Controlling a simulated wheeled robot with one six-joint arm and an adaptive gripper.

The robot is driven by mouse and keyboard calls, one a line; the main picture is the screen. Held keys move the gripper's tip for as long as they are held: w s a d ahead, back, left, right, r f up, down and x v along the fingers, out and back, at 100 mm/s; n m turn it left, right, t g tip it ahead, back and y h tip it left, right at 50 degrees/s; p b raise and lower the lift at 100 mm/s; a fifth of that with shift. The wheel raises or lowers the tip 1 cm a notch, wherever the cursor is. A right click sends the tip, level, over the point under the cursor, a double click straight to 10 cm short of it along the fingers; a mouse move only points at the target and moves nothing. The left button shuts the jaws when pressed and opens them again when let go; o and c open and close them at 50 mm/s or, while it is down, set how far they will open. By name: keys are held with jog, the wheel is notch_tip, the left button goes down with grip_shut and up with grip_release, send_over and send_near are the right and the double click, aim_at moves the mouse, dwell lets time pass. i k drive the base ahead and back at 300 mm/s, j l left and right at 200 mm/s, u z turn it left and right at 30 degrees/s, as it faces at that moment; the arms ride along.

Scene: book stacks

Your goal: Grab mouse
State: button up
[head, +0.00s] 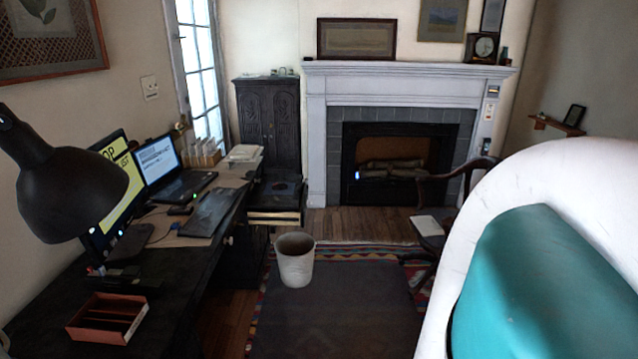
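A small dark object (180,210) that may be the mouse lies on the desk at the left, in front of the open laptop (184,186). It is too small and dark to be sure. No other thing on the desk clearly shows as a mouse. My gripper is not in view. A large white and teal rounded part, which looks like part of my arm, fills the lower right and hides what is behind it.
The dark desk (60,296) runs along the left wall, with a black lamp (70,190) and a reddish tray (108,318). A white bin (295,260) stands on the rug (335,310). A wooden chair (428,226) stands right of the open rug, before the fireplace.

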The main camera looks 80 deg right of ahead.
aim_at(280, 186)
jog(key=z, duration=1.75)
jog(key=i+l+u, duration=0.1)
jog(key=i+l, duration=0.15)
jog(key=i, duration=0.35)
jog(key=i+l, duration=0.25)
jog(key=i, duration=0.3)
jog(key=i+l+u, duration=0.15)
jog(key=i+l, duration=0.15)
jog(key=i, duration=0.25)
jog(key=i+l, duration=0.35)
jog(key=i, duration=0.2)
jog(key=i+l+u, duration=0.15)
jog(key=i+l, duration=0.15)
jog(key=i, duration=0.25)
jog(key=i+l, duration=0.1)
jog(key=i, duration=0.55)
